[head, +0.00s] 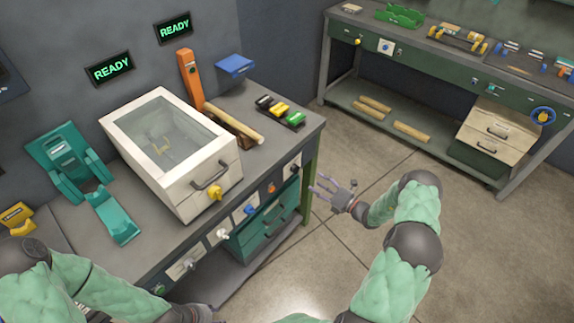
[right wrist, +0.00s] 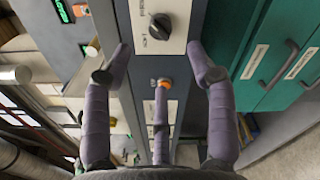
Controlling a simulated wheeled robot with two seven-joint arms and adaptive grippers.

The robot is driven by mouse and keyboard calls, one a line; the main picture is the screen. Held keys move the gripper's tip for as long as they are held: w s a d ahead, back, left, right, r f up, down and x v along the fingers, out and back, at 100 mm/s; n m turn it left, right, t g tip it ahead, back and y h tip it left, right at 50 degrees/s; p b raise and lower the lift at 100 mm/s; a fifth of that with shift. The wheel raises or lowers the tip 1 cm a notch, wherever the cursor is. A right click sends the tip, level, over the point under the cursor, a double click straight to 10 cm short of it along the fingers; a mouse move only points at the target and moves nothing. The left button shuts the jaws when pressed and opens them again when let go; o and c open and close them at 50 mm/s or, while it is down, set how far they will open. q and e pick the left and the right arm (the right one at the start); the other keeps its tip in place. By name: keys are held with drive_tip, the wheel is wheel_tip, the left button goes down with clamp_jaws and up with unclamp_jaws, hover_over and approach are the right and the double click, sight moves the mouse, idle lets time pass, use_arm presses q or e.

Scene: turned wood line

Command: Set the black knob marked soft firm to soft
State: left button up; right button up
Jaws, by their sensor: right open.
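The black knob (right wrist: 160,27) sits on a white plate (right wrist: 178,10) in the right wrist view. In the head view the black knob (head: 293,169) is at the right end of the bench's front panel. My right gripper (head: 322,188) is open and empty, in front of the panel near that end, its fingers towards it. In the right wrist view its fingers (right wrist: 160,60) spread below the knob, apart from it. My left gripper is mostly cut off at the bottom of the head view.
An orange knob (right wrist: 162,83) sits beside the black one's plate; it also shows in the head view (head: 271,187). A blue knob (head: 249,209) and a white knob (head: 222,233) follow leftward. Teal drawers (head: 270,222) are below. The floor right of the bench is clear.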

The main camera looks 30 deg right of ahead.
sight(298, 171)
drive_tip(key=b+x, duration=0.2)
drive_tip(key=x, duration=0.8)
drive_tip(key=shift+w+a, duration=0.2)
drive_tip(key=c, duration=1.1)
